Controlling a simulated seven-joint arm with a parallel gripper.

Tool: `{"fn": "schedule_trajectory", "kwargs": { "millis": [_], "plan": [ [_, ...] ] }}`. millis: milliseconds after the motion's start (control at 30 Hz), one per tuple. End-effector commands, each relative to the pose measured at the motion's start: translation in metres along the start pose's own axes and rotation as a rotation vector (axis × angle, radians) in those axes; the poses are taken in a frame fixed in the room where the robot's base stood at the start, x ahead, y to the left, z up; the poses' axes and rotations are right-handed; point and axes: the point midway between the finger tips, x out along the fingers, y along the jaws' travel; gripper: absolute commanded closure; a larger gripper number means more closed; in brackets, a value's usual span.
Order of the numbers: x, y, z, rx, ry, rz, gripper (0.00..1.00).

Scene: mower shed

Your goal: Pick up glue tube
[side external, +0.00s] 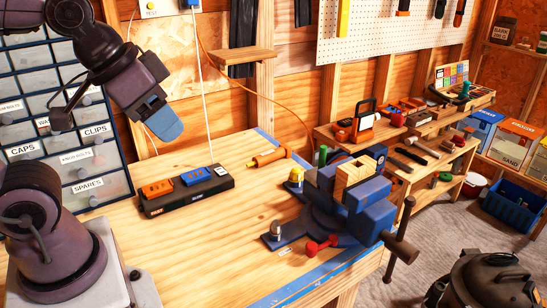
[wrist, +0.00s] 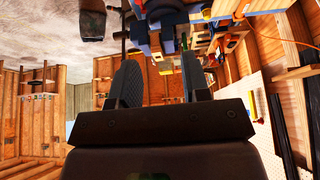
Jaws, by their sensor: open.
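No thing is clearly readable as a glue tube. My gripper (side external: 166,127) is raised in front of the drawer cabinet, above the bench's back left, well apart from both. In the wrist view my gripper (wrist: 160,78) shows two separated fingers with nothing held between them.
A blue vise (side external: 350,205) with a wooden block stands at the bench's right edge. A black charger base with orange and blue blocks (side external: 187,192) sits mid-bench. A labelled drawer cabinet (side external: 35,135) is at left. The bench front (side external: 200,250) is clear.

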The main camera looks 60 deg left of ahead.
Motion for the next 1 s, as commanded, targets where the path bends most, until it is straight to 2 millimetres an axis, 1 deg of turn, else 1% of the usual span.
{"fn": "schedule_trajectory", "kwargs": {
  "millis": [200,267,300,333,567,633,767,833,967,1000],
  "plan": [
    [0.0,0.0,0.0,0.0,0.0,0.0,0.57],
    [0.0,0.0,0.0,0.0,0.0,0.0,0.43],
    [0.0,0.0,0.0,0.0,0.0,0.0,0.34],
    [0.0,0.0,0.0,0.0,0.0,0.0,0.31],
    [0.0,0.0,0.0,-0.001,0.0,0.0,0.31],
    [0.001,-0.003,0.0,-0.014,-0.005,-0.008,0.31],
    [0.019,-0.015,0.004,-0.065,-0.099,-0.035,0.31],
    [0.032,-0.024,-0.001,-0.102,-0.163,-0.053,0.31],
    [0.06,-0.047,-0.021,-0.168,-0.257,-0.081,0.31],
    [0.07,-0.055,-0.028,-0.181,-0.275,-0.085,0.31]
  ]
}}
